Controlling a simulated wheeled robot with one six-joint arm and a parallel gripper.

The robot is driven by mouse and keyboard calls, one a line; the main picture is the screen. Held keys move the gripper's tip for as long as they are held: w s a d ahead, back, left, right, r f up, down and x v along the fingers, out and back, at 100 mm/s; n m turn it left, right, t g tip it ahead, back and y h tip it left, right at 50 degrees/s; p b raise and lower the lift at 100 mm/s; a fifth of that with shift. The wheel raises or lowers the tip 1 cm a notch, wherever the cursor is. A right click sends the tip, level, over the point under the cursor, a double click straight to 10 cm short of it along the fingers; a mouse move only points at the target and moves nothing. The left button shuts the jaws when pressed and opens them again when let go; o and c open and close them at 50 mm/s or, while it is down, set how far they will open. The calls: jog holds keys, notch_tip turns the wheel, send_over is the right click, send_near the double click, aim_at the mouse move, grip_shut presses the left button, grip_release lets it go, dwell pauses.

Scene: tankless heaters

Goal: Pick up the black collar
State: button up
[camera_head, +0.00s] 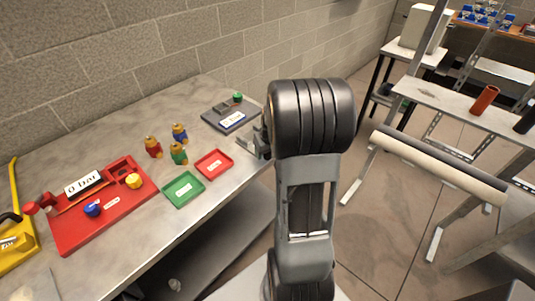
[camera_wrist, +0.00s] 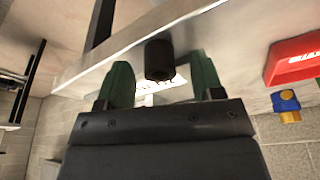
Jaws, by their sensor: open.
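A short black cylinder, the black collar (camera_wrist: 159,60), shows in the wrist view near the edge of the grey table. It appears between and slightly beyond the fingertips of my gripper (camera_wrist: 163,78). The two dark green fingers are spread apart, with a visible gap on each side of the collar. I cannot tell the exact depth between fingers and collar. In the head view my gripper (camera_head: 260,141) is over the right part of the table, partly hidden by my arm. The collar is not clearly seen there.
The grey table (camera_head: 122,140) carries a red board (camera_head: 75,236), a green tray (camera_head: 183,190), a red tray (camera_head: 214,164), several colored fittings and a dark plate (camera_head: 213,116) with a label. At right, a bench holds an orange tube (camera_head: 484,99) and a dark tube (camera_head: 525,122).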

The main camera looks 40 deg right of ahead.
jog(key=shift+f, duration=0.1)
jog(key=c, duration=1.1)
jog(key=shift+w+r, duration=0.1)
jog(key=shift+r, duration=0.5)
notch_tip(320, 180, up, 2)
jog(key=shift+r, duration=0.15)
jog(key=s+r, duration=0.3)
jog(key=s, duration=0.1)
jog(key=s+a+r, duration=0.1)
jog(key=s+r, duration=0.3)
jog(key=s, duration=0.1)
jog(key=s+a+r, duration=0.1)
jog(key=s+r, duration=0.2)
jog(key=s, duration=0.2)
jog(key=shift+a+r, duration=0.1)
jog(key=shift+r, duration=0.25)
